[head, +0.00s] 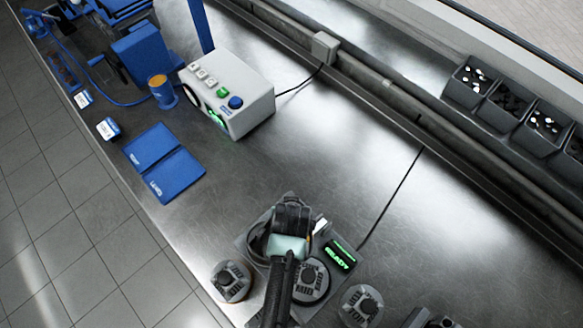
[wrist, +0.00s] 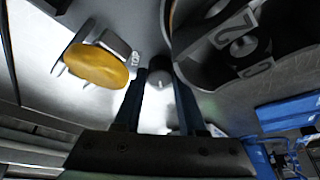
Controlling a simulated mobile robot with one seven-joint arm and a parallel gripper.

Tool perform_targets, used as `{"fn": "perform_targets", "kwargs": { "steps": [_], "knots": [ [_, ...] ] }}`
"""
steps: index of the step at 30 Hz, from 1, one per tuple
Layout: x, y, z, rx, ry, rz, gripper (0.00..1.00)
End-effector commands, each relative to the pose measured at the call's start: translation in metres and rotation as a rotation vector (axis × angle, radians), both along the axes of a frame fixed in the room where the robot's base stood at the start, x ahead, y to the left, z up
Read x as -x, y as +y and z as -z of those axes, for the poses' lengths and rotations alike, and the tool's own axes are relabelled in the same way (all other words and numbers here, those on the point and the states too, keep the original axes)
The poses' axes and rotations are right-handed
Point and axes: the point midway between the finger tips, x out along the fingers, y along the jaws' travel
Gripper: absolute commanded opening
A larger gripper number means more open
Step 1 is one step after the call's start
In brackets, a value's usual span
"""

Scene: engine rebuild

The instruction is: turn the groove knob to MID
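My gripper (wrist: 161,82) shows in the wrist view with two dark blue fingers apart. A small grey rounded piece (wrist: 159,72) shows between the fingertips; I cannot tell whether it is the groove knob or whether the fingers touch it. A large dark round part (wrist: 236,42) with a "2" label is at the upper right, and a yellow oval button or cap (wrist: 97,66) is at the left. In the head view my dark arm covers part of a station with a green READY display (head: 340,257). A round grey part marked MID (head: 311,281) sits beside the arm. The groove knob is not clearly identifiable.
Two more round grey parts lie at the left (head: 230,281) and right (head: 361,306) of the station. A white control box (head: 240,100), blue mats (head: 165,160) and an orange-topped blue cup (head: 162,92) stand farther left. Dark bins (head: 505,108) line the right. The middle bench is clear.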

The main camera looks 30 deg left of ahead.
Motion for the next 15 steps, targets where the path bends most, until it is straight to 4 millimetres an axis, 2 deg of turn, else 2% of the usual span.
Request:
{"fn": "perform_targets", "kwargs": {
  "steps": [1,5,6,15],
  "knots": [
    [0.0000,0.0001,-0.0001,0.000,0.000,0.000,0.26],
    [0.0000,0.0001,-0.0002,0.000,0.000,0.000,0.02],
    [0.0000,0.0001,-0.0002,0.000,0.000,0.000,0.00],
    [0.0002,0.0006,-0.0007,-0.001,0.000,0.020,0.00]
  ]
}}
